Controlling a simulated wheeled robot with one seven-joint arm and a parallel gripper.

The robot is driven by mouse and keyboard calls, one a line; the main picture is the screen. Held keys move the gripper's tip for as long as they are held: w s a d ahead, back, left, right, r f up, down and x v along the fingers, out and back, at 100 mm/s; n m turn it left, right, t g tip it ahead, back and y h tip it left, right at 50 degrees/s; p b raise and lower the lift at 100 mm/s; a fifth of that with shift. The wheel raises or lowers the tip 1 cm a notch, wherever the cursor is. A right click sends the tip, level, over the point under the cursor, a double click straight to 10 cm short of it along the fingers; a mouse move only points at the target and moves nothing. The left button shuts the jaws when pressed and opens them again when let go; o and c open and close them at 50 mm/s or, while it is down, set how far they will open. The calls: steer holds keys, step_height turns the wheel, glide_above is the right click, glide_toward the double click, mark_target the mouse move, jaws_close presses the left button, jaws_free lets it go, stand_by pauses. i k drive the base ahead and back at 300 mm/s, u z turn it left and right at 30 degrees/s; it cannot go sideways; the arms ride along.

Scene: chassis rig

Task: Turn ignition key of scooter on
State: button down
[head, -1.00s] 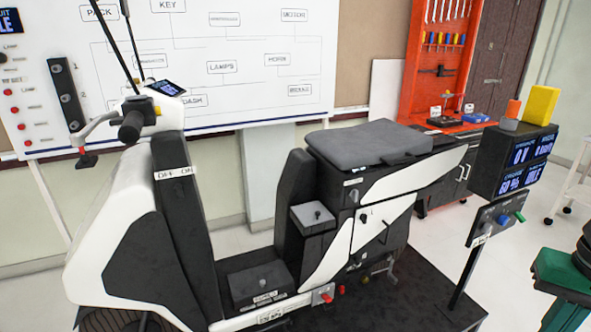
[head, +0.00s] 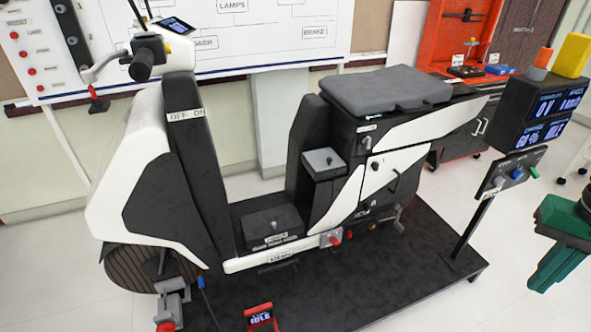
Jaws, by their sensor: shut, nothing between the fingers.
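The white and black scooter (head: 140,185) stands upright on a dark platform (head: 400,268), its handlebar end at the left. A white OFF/ON label (head: 186,115) is on the black panel (head: 190,160) behind the front shield. I cannot make out a key by that label; any key there is hidden or too small to tell. The handlebar grip (head: 143,68) and a small dash display (head: 178,25) are above it.
A post with a switch panel (head: 512,172) and readout boxes (head: 545,112) stands at the right, near a green object (head: 560,238). A small red display unit (head: 260,318) is low in front. A whiteboard (head: 270,45) is behind. Pale floor is clear at lower left.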

mark_target(191, 131)
steer(key=u, duration=0.25)
steer(key=k, duration=0.6)
steer(key=u, duration=0.55)
steer(key=k, duration=0.7)
steer(key=u, duration=0.65)
steer(key=i, duration=1.1)
steer(key=z, duration=0.05)
